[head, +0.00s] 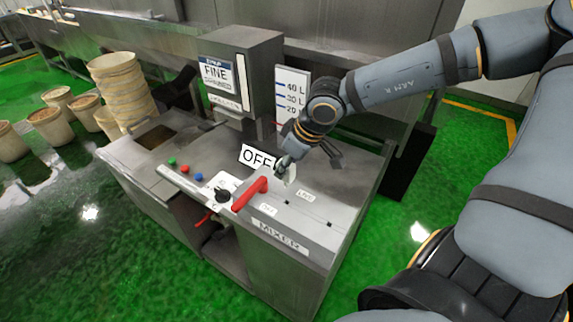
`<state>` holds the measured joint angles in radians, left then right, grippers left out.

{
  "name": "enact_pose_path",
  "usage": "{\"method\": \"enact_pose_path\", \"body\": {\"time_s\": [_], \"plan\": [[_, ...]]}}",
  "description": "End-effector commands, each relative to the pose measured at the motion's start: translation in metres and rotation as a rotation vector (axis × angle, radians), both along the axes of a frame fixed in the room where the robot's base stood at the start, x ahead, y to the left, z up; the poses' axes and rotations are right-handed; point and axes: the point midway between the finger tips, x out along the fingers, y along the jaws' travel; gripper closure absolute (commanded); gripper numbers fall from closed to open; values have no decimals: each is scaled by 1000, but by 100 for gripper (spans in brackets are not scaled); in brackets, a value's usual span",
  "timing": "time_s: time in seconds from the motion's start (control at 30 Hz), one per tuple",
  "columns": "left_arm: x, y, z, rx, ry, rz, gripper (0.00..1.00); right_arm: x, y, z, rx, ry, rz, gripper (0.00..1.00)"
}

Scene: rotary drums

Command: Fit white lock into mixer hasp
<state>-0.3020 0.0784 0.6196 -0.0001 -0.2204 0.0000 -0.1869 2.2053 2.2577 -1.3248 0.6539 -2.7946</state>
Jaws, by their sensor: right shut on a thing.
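My right gripper (284,164) reaches in from the right and points down over the mixer's top panel. It is shut on a small white thing (291,174), which looks like the white lock; the fingers partly hide it. The mixer panel (315,213) has a red lever (249,194) just left of and below the gripper, its raised end close to the white thing. The hasp is too small to make out; it may be hidden near the lever. I cannot tell whether the lock touches the panel. My left gripper is not in view.
An OFF sign (257,157) stands behind the lever. A black knob (222,194) and coloured buttons (185,169) are to the left. A FINE display box (246,72) and a litre scale (291,96) rise behind. Stacked buckets (122,90) stand on the green floor.

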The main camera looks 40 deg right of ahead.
Motion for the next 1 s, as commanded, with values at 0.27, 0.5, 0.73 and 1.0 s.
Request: {"method": "enact_pose_path", "body": {"time_s": [0.27,0.5,0.73,1.0], "plan": [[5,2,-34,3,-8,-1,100,0,0,-36,0,0,-1,100],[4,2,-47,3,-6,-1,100,0,0,-50,0,0,-1,100],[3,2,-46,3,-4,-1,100,0,0,-49,0,0,-1,100],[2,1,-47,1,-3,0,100,0,0,-49,0,0,-1,100]]}}
